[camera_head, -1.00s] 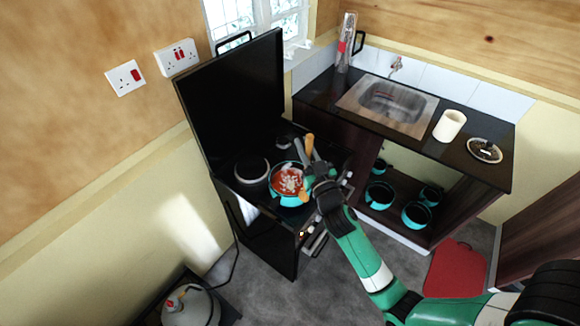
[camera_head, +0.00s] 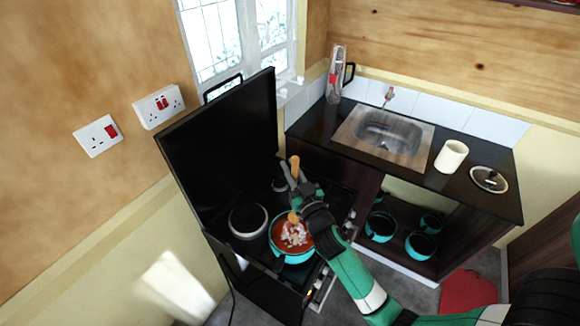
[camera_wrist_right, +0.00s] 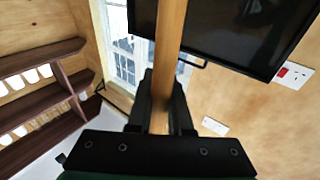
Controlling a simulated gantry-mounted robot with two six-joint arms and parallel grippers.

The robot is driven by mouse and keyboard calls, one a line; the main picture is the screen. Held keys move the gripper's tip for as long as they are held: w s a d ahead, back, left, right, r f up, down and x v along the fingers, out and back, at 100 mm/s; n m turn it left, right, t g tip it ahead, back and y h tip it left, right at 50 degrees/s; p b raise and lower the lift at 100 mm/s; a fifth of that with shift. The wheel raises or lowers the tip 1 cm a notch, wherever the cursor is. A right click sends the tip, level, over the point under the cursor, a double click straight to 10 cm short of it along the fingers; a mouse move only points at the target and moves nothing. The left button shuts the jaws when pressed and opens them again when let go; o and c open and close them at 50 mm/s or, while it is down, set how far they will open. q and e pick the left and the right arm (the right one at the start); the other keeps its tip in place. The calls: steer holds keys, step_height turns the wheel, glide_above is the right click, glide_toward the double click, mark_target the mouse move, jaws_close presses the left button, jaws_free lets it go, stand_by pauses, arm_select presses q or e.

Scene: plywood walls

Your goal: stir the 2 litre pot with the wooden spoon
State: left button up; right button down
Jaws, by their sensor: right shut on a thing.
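My right gripper (camera_head: 299,188) is shut on the wooden spoon (camera_head: 295,167). The spoon's handle stands up above the jaws, and it also shows between the fingers in the right wrist view (camera_wrist_right: 168,45). The turquoise pot (camera_head: 293,259) sits on the stove and holds red food with pale pieces. Below the gripper, the spoon's lower part (camera_head: 293,217) is over the pot's far side; its tip seems to be in the food, but I cannot see it clearly. My left gripper is not in view.
The stove's raised black lid (camera_head: 220,140) stands behind the hob. The counter to the right holds a sink (camera_head: 388,135), a white cup (camera_head: 451,156) and a pot lid (camera_head: 489,180). More pots stand on the shelf below.

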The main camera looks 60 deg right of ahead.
step_height(320, 180, down, 14)
steer(key=b, duration=1.3)
steer(key=shift+r+b, duration=0.15)
steer(key=shift+b, duration=0.2)
steer(key=shift+s, duration=0.1)
